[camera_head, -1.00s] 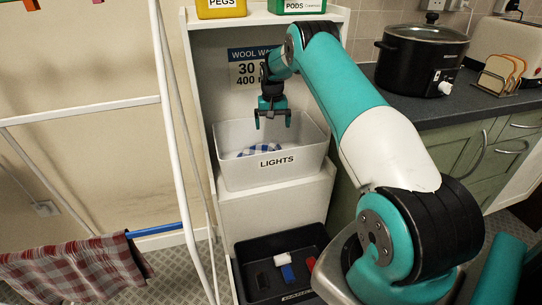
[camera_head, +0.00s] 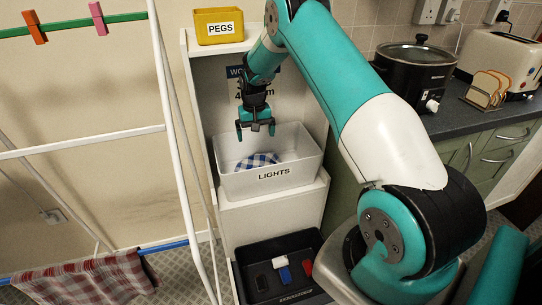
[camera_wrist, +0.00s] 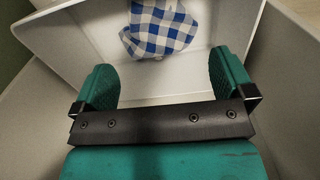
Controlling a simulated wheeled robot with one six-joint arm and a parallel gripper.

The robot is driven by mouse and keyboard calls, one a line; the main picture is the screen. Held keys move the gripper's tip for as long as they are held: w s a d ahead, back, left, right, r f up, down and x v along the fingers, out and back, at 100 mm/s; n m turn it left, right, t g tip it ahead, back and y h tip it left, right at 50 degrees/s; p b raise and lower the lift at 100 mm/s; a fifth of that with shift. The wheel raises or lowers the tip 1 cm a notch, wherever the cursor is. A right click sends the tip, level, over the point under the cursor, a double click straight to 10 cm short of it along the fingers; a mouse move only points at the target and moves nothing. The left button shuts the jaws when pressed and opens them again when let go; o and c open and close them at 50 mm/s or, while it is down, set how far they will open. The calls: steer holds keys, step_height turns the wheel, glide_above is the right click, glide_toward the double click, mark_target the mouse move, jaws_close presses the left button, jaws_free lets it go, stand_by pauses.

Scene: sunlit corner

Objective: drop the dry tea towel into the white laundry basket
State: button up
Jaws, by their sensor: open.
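The blue-and-white checked tea towel (camera_head: 258,160) lies bunched inside the white laundry basket (camera_head: 238,186), labelled LIGHTS, on a white shelf unit. My gripper (camera_head: 256,130) is open and empty, over the back left part of the basket, apart from the towel. In the wrist view the two open fingers (camera_wrist: 163,78) stand wide apart, and the towel (camera_wrist: 158,28) shows beyond them against the basket's inside wall (camera_wrist: 205,85). A red-and-white checked cloth (camera_head: 85,278) hangs on a blue rail of the drying rack at the lower left.
A yellow PEGS box (camera_head: 219,30) stands on the shelf top. A dark bin (camera_head: 250,252) with several small items sits below. The white drying rack (camera_head: 172,120) is to the left. A black slow cooker (camera_head: 415,75), toast rack (camera_head: 487,88) and toaster (camera_head: 500,62) are on the right counter.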

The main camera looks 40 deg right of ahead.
steer(key=s+a+r+n+p, duration=0.2)
steer(key=s+a+p, duration=0.2)
steer(key=s+a, duration=0.2)
steer(key=s+a+r+n+p, duration=0.2)
steer(key=s+a+p, duration=0.3)
steer(key=a, duration=0.5)
steer(key=shift+s+r+p, duration=0.3)
steer(key=shift+s+r, duration=0.55)
steer(key=shift+s, duration=0.45)
steer(key=shift+a+r, duration=0.1)
steer(key=s+a+r+n+y, duration=0.2)
steer(key=a+r, duration=0.5)
steer(key=r, duration=0.4)
steer(key=s+a+r+n+y, duration=0.1)
steer(key=s+a+r+n, duration=0.2)
steer(key=s+r, duration=0.6)
steer(key=s+a+r+n+y, duration=0.1)
steer(key=s+a+r+n, duration=0.2)
steer(key=s+a+r, duration=0.3)
steer(key=s+r, duration=0.3)
steer(key=s, duration=0.2)
